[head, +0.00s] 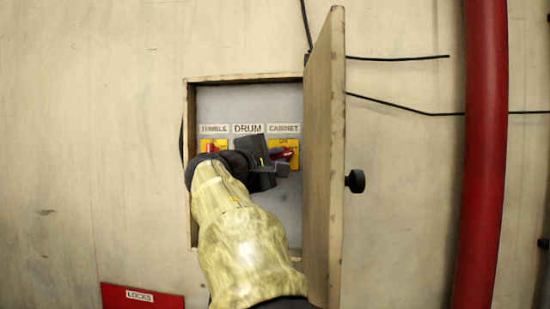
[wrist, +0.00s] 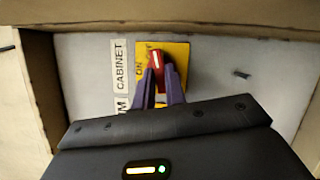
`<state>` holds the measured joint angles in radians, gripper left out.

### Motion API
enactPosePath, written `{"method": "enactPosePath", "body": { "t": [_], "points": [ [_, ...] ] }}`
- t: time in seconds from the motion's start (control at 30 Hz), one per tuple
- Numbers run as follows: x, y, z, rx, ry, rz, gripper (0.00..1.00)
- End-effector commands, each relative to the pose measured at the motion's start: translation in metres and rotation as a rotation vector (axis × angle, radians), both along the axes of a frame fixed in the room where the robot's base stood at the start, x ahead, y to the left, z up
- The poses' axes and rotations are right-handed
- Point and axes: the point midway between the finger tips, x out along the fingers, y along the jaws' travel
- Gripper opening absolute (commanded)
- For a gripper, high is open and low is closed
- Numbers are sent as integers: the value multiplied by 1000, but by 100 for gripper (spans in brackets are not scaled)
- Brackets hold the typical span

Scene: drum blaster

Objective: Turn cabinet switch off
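The cabinet switch (wrist: 156,60) is a red knob with a white line, on a yellow plate (wrist: 180,52) marked ON. It lies under the CABINET label (head: 284,128), inside an open wall box. In the head view the red switch (head: 285,154) is partly hidden by my gripper (head: 280,160). In the wrist view the two purple fingers (wrist: 161,78) stand on either side of the red knob, close against it, with almost no gap. The lower part of the knob is hidden between the fingers.
The box door (head: 323,160) stands open, close to the right of my arm. A DRUM label (head: 247,128) and another red switch (head: 211,147) are to the left. A red pipe (head: 484,150) runs down the wall at right. The box rim (head: 189,120) surrounds the opening.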

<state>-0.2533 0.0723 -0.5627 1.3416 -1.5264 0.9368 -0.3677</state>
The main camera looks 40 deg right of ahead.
Motion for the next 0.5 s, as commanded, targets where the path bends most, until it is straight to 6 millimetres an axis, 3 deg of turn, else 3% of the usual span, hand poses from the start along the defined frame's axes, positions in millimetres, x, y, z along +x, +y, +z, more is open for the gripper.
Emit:
{"method": "enactPosePath", "body": {
  "t": [0.5],
  "points": [
    [0,0,1,143,-168,-4,0]
  ]
}}
